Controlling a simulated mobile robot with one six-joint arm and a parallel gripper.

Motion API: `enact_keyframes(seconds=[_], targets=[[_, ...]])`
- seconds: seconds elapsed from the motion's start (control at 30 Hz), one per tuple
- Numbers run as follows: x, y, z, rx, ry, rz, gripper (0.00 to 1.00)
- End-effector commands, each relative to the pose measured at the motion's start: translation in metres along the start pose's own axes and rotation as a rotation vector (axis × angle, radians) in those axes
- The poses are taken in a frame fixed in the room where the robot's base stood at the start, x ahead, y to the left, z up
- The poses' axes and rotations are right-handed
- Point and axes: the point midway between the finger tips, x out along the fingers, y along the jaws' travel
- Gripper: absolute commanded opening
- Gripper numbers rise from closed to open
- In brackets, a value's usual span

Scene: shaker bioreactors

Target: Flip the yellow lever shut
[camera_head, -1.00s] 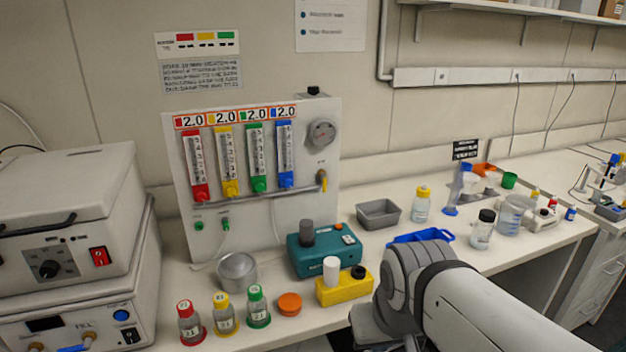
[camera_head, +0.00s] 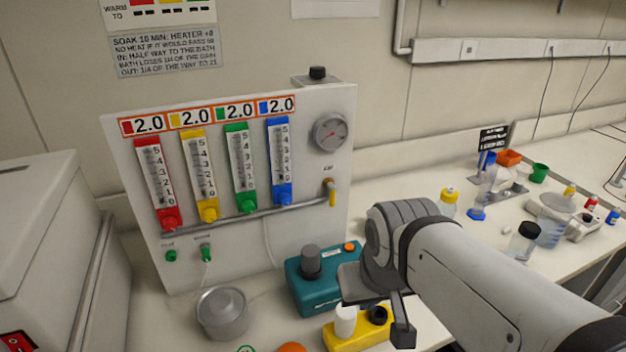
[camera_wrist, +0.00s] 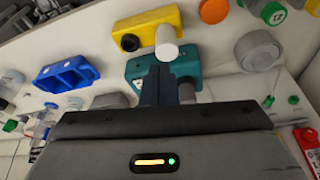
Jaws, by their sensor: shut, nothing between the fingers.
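The yellow lever (camera_head: 331,197) hangs downward from a brass valve at the right side of the white flowmeter panel (camera_head: 300,240), below the round gauge. I cannot make out the lever in the wrist view. My gripper (camera_head: 403,336) is in front of the panel and low, over the right end of the yellow block. It is apart from the lever, to its lower right. In the wrist view the dark fingers (camera_wrist: 157,84) are together with nothing held, over the teal device (camera_wrist: 135,72).
The teal device (camera_head: 312,292) stands before the panel, with the yellow block (camera_head: 345,338) and its white cylinder in front. A metal pot (camera_head: 222,315) stands to the left. Bottles and a beaker (camera_head: 549,233) stand on the bench at the right. Space directly before the lever looks clear.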

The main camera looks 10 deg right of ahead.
Motion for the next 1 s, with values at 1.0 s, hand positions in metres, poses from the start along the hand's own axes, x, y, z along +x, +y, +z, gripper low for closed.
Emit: enact_keyframes(seconds=[1.0], targets=[[0.011,-0.073,-0.232,-0.317,0.211,0.326,0.0]])
